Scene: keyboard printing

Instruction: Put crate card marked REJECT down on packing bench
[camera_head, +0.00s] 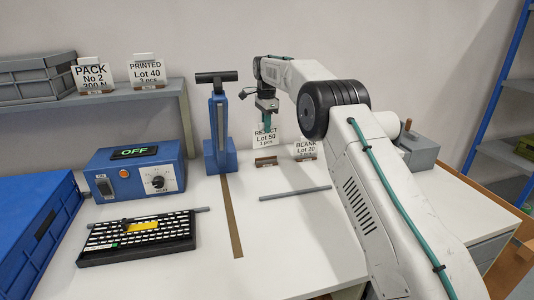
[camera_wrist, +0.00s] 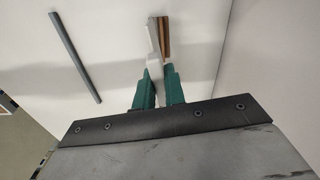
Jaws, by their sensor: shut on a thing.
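The crate card marked REJECT (camera_head: 265,144) is white, reads "REJECT Lot 50 1 pcs" and has a brown foot. It hangs upright below my gripper (camera_head: 267,124), over the rear of the white packing bench (camera_head: 290,240). My gripper's teal fingers are shut on the card's upper part. In the wrist view the card (camera_wrist: 154,62) shows nearly edge-on between the fingertips (camera_wrist: 157,74), with its brown foot beyond. I cannot tell whether the foot touches the bench.
A BLANK card (camera_head: 305,149) stands close on the right. A grey bar (camera_head: 295,193) lies in front. A blue press (camera_head: 219,135), a blue OFF box (camera_head: 137,170) and a keyboard (camera_head: 138,237) are left. PACK and PRINTED cards stand on a shelf (camera_head: 120,98). The bench's front middle is clear.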

